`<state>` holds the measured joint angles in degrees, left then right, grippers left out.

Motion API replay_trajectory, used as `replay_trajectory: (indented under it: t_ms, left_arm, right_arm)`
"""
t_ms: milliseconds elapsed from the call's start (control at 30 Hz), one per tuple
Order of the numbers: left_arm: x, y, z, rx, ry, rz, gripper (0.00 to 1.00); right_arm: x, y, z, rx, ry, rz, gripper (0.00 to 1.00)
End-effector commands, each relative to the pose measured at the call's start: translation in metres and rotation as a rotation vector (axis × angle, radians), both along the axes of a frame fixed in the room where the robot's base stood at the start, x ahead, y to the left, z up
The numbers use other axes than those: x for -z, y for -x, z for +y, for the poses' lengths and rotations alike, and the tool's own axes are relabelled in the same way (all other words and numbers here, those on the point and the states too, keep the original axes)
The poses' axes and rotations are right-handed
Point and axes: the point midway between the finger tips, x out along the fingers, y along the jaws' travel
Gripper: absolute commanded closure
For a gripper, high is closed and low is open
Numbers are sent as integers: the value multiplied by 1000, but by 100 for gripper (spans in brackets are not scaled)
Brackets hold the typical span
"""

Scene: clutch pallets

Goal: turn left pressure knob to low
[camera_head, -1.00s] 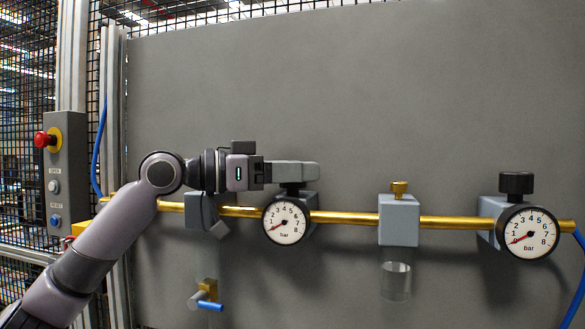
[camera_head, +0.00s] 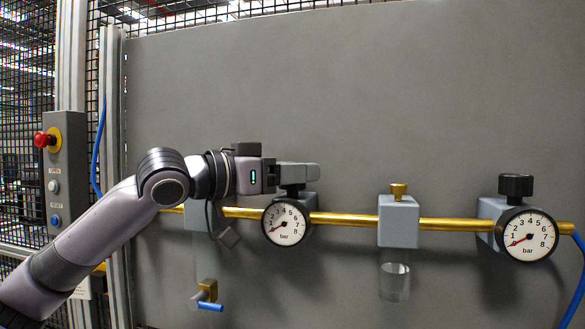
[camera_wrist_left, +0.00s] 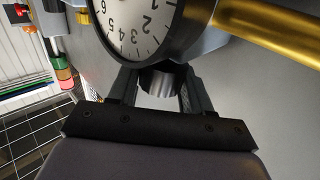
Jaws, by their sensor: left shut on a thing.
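The left pressure gauge (camera_head: 286,222) has a white dial facing me, and its red needle points to the lower left, near the low end of the scale. Its dark pressure knob (camera_head: 292,189) sits on top, mostly hidden by my left gripper (camera_head: 300,173). That gripper comes in from the left, level, with its grey fingers at the knob. In the left wrist view the ridged knob (camera_wrist_left: 163,83) is between the two fingers, and the gripper is shut on it. The gauge dial shows there upside down (camera_wrist_left: 130,22). My right gripper is not in view.
A brass pipe (camera_head: 345,219) runs along the grey panel (camera_head: 400,100). To the right are a block with a brass fitting (camera_head: 398,220) and a second gauge (camera_head: 527,235) with a black knob (camera_head: 516,186). A blue-handled valve (camera_head: 209,304) is below. A red emergency button (camera_head: 42,139) is at left.

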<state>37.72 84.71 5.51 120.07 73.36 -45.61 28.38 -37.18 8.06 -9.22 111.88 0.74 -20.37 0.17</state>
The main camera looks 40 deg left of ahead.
Motion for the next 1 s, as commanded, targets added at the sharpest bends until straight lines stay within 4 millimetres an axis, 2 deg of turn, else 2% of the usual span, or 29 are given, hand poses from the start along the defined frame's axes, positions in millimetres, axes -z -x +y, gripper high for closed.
replay_trajectory:
  t_ms: [500,1000]
  left_arm:
    - [-4,1,-1,-236,2,-2,82]
    - [0,0,0,-280,0,-1,82]
  right_arm:
    - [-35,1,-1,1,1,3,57]
    - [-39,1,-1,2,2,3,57]
